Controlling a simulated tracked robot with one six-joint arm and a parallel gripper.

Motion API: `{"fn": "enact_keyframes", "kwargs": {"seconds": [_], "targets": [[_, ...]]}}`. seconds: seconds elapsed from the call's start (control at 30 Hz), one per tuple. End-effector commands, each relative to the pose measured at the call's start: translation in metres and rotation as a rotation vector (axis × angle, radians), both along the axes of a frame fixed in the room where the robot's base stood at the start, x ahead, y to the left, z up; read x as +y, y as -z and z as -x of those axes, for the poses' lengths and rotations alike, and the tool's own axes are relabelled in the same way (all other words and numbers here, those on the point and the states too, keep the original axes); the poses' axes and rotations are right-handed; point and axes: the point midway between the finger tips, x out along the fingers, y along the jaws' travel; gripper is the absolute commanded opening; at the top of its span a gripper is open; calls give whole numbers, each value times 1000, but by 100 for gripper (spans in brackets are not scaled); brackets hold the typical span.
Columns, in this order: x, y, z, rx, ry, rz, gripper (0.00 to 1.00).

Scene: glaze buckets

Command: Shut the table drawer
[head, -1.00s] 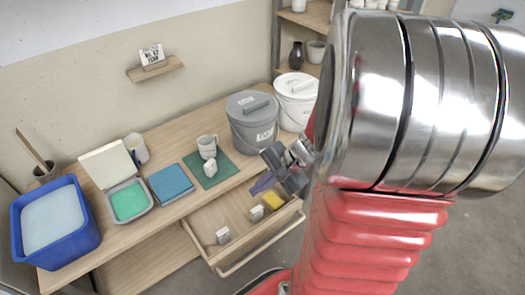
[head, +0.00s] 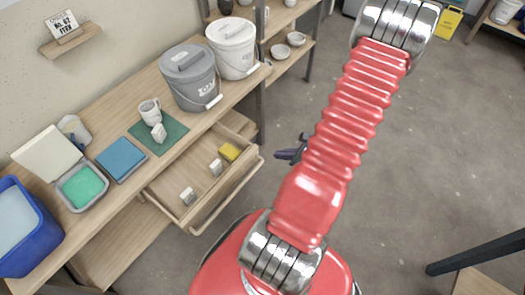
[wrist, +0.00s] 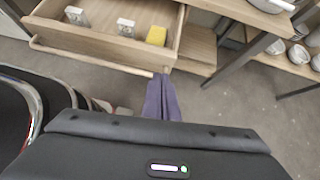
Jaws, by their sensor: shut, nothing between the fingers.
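The table drawer (head: 222,193) is pulled out from the wooden table (head: 118,208), with its bar handle along the front. Inside lie two small white blocks (head: 187,196) (head: 216,167) and a yellow sponge (head: 229,152). In the wrist view the open drawer (wrist: 100,45) is at the top, its handle running across to the drawer's right front corner. My gripper (head: 290,153) is beyond the drawer's front right corner, partly hidden behind my red arm. In the wrist view my gripper (wrist: 161,82) shows purple fingers closed together and empty, just below the handle's right end, apparently clear of it.
The tabletop holds a grey bucket (head: 190,80), a white bucket (head: 231,50), a mug (head: 149,112) on a green mat, a blue book-like slab (head: 121,159) and a blue tub (head: 25,235). A shelf (head: 290,50) stands behind. The floor (head: 420,150) at right is open.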

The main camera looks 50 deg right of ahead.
Motion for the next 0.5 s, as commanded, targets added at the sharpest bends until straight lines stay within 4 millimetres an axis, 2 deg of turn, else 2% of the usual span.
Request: {"fn": "enact_keyframes", "kwargs": {"seconds": [0.13,0.5], "targets": [[-7,16,15,3,89,-41,0],[-8,17,17,3,101,-45,0]]}}
